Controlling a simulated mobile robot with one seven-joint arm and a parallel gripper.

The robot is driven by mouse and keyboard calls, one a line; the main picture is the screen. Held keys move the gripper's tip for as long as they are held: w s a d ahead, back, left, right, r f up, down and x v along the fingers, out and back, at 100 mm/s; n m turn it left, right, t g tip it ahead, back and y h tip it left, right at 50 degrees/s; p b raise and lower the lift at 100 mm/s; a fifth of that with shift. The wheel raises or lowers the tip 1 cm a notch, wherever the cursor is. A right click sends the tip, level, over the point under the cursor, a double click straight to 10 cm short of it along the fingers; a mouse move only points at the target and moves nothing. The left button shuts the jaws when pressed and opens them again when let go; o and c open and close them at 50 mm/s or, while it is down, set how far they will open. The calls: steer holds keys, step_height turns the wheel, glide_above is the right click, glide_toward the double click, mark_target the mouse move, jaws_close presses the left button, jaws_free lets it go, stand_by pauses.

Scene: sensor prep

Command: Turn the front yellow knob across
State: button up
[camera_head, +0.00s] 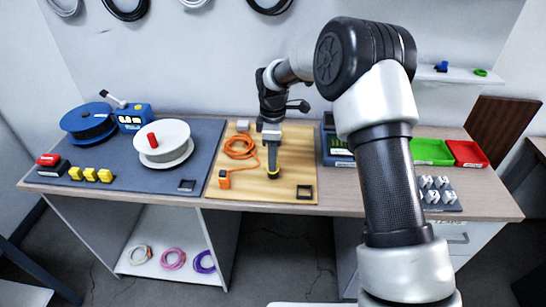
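Several small yellow blocks or knobs (90,174) stand in a short row at the front left of the grey mat. Which of them is the front knob, and how it is turned, is too small to tell. Another yellow part (273,175) shows at the lower end of a dark upright piece on the wooden board, directly below my gripper.
An orange cable coil (240,147) and orange block (224,180) lie left of my gripper. A white spool (165,150), blue device (133,118) and red-topped box (49,164) stand on the grey mat (135,185). Green (431,152) and red (467,154) bins are right.

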steer(key=c, duration=0.4)
steer(key=m, duration=0.3)
steer(key=shift+m, duration=0.4)
steer(key=m, duration=0.4)
steer(key=shift+m+b, duration=0.3)
steer(key=m, duration=0.5)
steer(key=shift+m, duration=2.3)
